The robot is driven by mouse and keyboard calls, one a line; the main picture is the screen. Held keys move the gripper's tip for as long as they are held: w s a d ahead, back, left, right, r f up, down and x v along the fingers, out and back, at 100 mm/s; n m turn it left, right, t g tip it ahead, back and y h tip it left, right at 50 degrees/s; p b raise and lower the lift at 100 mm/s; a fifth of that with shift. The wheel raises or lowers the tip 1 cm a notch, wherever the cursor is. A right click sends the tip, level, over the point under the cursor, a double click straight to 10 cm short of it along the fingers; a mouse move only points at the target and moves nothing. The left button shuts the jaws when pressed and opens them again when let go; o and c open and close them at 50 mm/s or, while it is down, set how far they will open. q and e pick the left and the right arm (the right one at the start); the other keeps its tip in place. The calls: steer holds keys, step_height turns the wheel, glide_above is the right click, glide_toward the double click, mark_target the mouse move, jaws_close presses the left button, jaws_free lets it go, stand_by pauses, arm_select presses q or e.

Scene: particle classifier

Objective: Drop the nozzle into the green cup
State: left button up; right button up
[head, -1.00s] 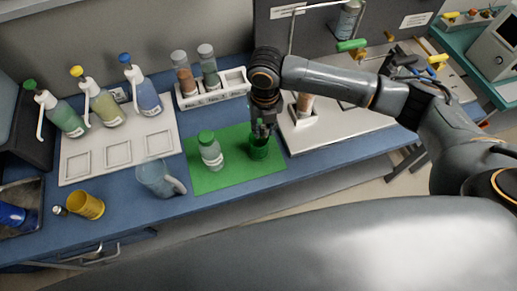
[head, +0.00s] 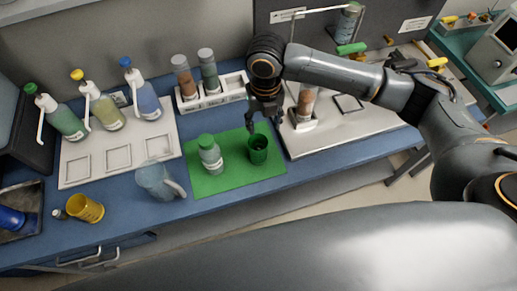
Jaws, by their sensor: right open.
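The green cup (head: 258,155) stands upright on the green mat (head: 208,187), towards its right side. My right gripper (head: 264,124) is open just above and behind the cup, fingers pointing down and clear of it. I see nothing held between the fingers. The cup's inside is dark, and I cannot tell whether the nozzle lies in it. I cannot make out a loose nozzle elsewhere. My left gripper is not in view.
A green-capped bottle (head: 210,155) stands left of the cup. A clear pitcher (head: 154,180) and a yellow cup (head: 85,208) are farther left. Several pump bottles stand on a white tray (head: 76,178). A white rack (head: 222,94) holds two jars behind the mat.

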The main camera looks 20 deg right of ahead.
step_height(320, 180, up, 8)
steer(key=shift+f, duration=0.1)
stand_by(0.5)
